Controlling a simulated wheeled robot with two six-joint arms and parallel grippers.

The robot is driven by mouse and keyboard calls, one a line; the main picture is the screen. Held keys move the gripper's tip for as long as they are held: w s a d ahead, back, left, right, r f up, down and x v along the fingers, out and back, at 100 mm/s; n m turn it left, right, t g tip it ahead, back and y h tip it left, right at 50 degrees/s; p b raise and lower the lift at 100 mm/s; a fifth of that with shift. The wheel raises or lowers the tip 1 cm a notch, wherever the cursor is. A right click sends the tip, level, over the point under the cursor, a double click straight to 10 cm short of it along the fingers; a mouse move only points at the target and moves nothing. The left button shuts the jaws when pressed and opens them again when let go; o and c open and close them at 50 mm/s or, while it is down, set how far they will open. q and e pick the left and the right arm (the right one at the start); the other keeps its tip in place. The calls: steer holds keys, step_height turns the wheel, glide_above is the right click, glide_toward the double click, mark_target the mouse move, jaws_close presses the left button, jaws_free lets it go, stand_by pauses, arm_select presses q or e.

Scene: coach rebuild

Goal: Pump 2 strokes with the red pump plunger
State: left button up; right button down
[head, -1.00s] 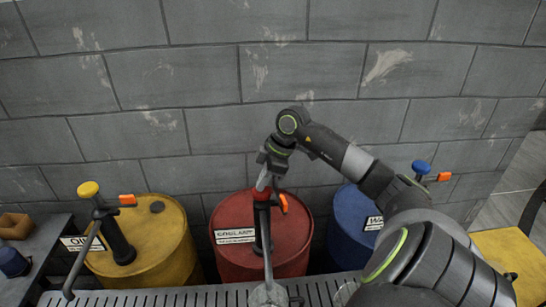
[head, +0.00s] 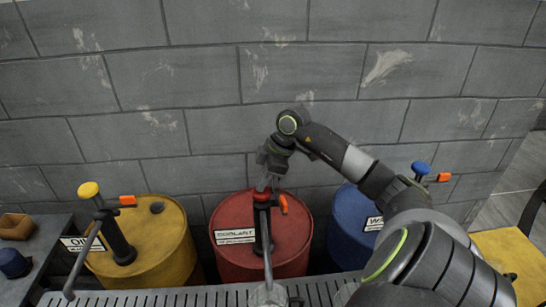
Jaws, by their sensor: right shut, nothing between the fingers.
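The red pump plunger (head: 262,195) tops the dark pump on the red drum (head: 292,245), whose label reads COOLANT. My right gripper (head: 265,182) points down from above, its fingertips at the top of the plunger. It is shut with nothing between its fingers and appears to touch the plunger's head, most of which it hides. The plunger sits low, close to the pump body. A spout runs from the pump to a pale vessel (head: 268,296) at the lower edge. My left gripper is not in view.
A yellow drum (head: 160,240) with a yellow plunger (head: 88,189) stands left; a blue drum (head: 350,225) with a blue plunger (head: 421,168) stands right, partly behind my arm. A slotted grate (head: 150,298) runs along the front. A block wall (head: 200,80) is behind.

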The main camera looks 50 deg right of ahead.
steer(key=shift+r+p, duration=2.55)
steer(key=shift+r, duration=0.6)
steer(key=shift+f, duration=0.25)
steer(key=shift+f+b, duration=2.1)
steer(key=shift+f, duration=1.2)
steer(key=shift+r+p, duration=2.95)
steer(key=shift+r, duration=0.6)
